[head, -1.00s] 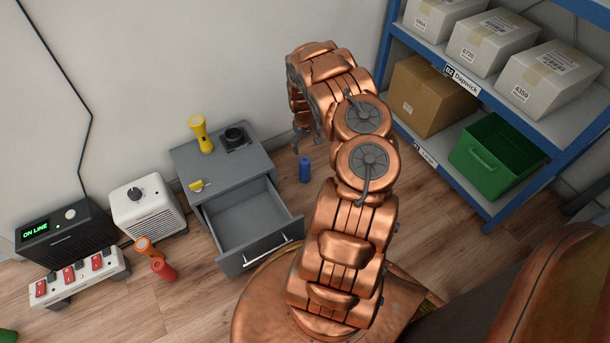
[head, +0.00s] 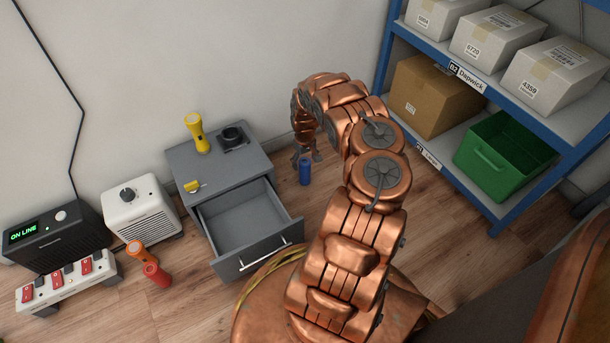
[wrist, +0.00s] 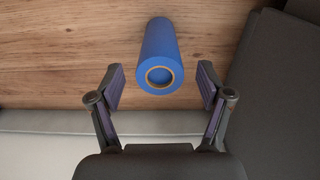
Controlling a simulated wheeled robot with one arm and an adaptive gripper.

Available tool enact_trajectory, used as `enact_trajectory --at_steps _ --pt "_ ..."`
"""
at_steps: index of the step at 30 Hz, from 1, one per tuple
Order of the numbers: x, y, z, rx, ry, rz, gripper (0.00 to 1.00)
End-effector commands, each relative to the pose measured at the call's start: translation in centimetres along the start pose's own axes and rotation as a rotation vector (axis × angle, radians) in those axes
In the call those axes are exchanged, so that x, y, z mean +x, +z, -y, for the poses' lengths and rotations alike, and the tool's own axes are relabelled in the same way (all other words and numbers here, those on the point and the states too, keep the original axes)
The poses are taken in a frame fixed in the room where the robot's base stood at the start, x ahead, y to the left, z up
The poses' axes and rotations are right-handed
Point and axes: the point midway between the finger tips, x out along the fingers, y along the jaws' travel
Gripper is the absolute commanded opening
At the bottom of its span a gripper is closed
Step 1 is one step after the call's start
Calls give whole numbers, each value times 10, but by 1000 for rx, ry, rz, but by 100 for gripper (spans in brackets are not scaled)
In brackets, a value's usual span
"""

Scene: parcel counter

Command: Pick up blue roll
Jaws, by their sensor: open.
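The blue roll (head: 305,172) stands upright on the wooden floor, just right of the grey drawer cabinet. In the wrist view the blue roll (wrist: 158,60) shows its top end with a tan ring, ahead of and between the fingertips. My gripper (head: 305,157) is low, right by the roll's upper end in the head view. In the wrist view my gripper (wrist: 160,86) is open, one finger to each side, with nothing held. The fingers look apart from the roll.
The grey cabinet (head: 185,160) has its drawer (head: 245,245) pulled open and holds a yellow flashlight (head: 196,133) on top. The blue shelf rack (head: 425,150) with boxes and a green bin (head: 500,160) stands right.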

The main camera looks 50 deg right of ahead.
Motion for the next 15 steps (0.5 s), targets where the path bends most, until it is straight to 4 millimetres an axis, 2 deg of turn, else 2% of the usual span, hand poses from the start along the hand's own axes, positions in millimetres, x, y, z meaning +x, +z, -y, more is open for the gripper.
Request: enact_trajectory --at_steps 1,3,10,15 --pt "11 1 0 1 -1 1 78" --pt "15 1 0 2 -1 1 78" --pt "14 1 0 2 0 1 78" --pt "14 1 0 2 0 0 61"
